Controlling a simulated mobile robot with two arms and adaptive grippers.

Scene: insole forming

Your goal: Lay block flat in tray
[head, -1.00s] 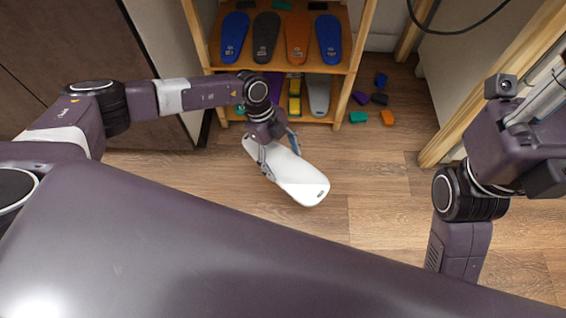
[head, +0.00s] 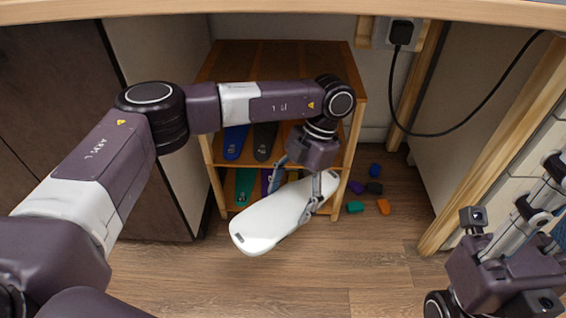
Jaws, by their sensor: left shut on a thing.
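A white, insole-shaped block (head: 268,222) hangs in the air over the floor, in front of a wooden shelf. My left gripper (head: 297,195) is shut on it from above, with one finger on each long side near its right end. The block's broad face looks up and its rounded left end points toward the lower left. My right gripper (head: 530,215) is at the right edge, partly cut off, apart from the block; its fingertips do not show clearly. No tray can be made out in this view.
The wooden shelf (head: 352,62) holds several coloured insole shapes, such as a blue one (head: 235,140). Small coloured pieces (head: 383,206) lie on the floor to its right. A table edge (head: 300,10) crosses the top. A black cable (head: 450,130) hangs from a wall socket.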

